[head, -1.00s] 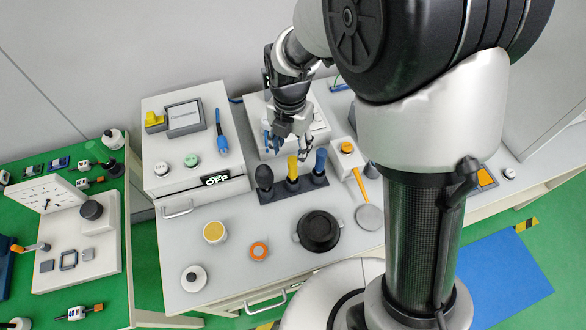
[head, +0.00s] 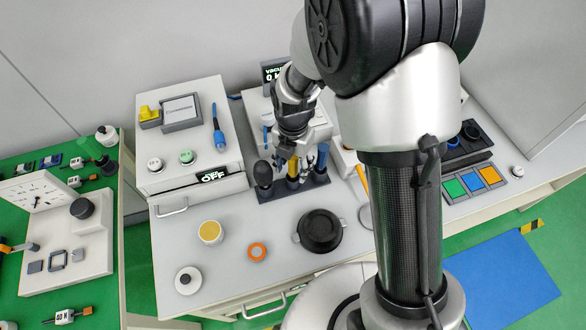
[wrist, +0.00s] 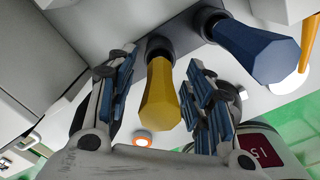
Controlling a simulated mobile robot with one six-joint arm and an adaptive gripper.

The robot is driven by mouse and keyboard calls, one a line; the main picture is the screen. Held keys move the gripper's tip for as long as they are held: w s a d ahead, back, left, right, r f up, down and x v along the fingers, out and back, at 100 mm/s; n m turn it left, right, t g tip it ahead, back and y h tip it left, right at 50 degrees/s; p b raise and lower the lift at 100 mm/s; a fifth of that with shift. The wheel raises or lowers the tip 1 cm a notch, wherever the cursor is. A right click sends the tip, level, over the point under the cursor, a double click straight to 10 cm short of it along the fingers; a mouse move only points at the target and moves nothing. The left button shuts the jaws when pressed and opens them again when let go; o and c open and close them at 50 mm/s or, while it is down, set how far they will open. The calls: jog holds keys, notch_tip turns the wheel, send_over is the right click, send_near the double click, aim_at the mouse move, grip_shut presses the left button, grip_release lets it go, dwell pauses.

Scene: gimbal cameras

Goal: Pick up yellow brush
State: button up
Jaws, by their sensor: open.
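The yellow brush (head: 292,167) stands upright in a dark holder (head: 291,191) on the grey bench, between a black brush (head: 263,174) and a blue brush (head: 321,158). In the wrist view the yellow brush handle (wrist: 160,95) points toward the camera, between the two blue-padded fingers. My gripper (head: 291,158) is open at the top of the yellow brush, with a finger on either side. In the wrist view my gripper (wrist: 160,98) shows a gap between each finger and the handle. The blue brush handle (wrist: 255,45) lies just beyond the right finger.
A white box (head: 188,135) with buttons and a blue tool stands left of the holder. A black lidded pot (head: 319,231), an orange ring (head: 257,252) and a yellow-topped cup (head: 210,232) sit in front. The bench between them is clear.

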jog(key=shift+c, duration=0.2)
grip_shut()
dwell(0.3)
jog(key=shift+r, duration=0.2)
notch_tip(320, 180, up, 20)
jog(key=p, duration=0.6)
